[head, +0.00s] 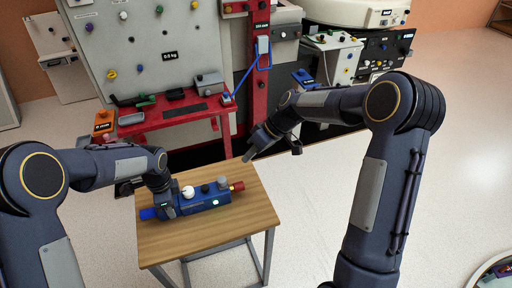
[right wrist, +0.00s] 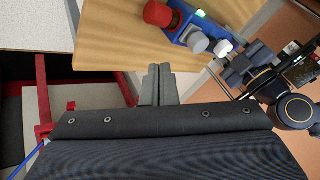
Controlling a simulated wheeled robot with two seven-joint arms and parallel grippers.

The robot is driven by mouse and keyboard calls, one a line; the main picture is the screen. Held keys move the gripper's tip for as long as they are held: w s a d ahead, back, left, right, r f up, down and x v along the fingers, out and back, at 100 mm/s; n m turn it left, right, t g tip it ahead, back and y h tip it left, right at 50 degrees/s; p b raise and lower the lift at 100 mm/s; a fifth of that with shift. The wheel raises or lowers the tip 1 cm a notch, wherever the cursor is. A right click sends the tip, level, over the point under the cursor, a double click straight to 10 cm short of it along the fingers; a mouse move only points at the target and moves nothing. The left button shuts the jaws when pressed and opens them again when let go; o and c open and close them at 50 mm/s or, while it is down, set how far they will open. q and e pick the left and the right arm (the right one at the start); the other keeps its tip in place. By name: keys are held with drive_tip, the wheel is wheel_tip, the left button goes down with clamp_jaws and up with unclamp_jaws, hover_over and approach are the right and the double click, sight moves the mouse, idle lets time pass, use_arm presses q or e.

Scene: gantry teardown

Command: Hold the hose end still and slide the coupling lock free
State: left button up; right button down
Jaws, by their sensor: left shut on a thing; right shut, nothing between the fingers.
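A blue block-shaped coupling unit (head: 205,200) lies on the small wooden table, with a white, a dark and a grey knob on top and a green light on its side. A blue end piece (head: 148,213) sticks out at its left, and a red cap (head: 237,186) at its right. My left gripper (head: 168,210) is shut at the unit's left end, on what looks like the blue hose end; its fingertips are partly hidden. My right gripper (head: 248,157) is shut and empty above the table's far edge, apart from the red cap, which also shows in the right wrist view (right wrist: 158,14).
The wooden table (head: 230,235) has bare room in front of the unit. Behind it stand a red bench (head: 170,120) with small parts and a grey panel (head: 140,50) with knobs. A blue hose (head: 245,78) hangs by a red post (head: 260,75).

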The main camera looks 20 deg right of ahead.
sight(221, 177)
drive_tip(key=a+f, duration=0.2)
drive_tip(key=a, duration=0.1)
drive_tip(key=a+f, duration=0.1)
drive_tip(key=shift+s+a, duration=0.25)
drive_tip(key=shift+s, duration=0.1)
drive_tip(key=shift+s+a+f, duration=0.1)
drive_tip(key=shift+s+a, duration=0.2)
drive_tip(key=shift+a, duration=0.3)
drive_tip(key=shift+a, duration=0.1)
drive_tip(key=shift+a, duration=1.35)
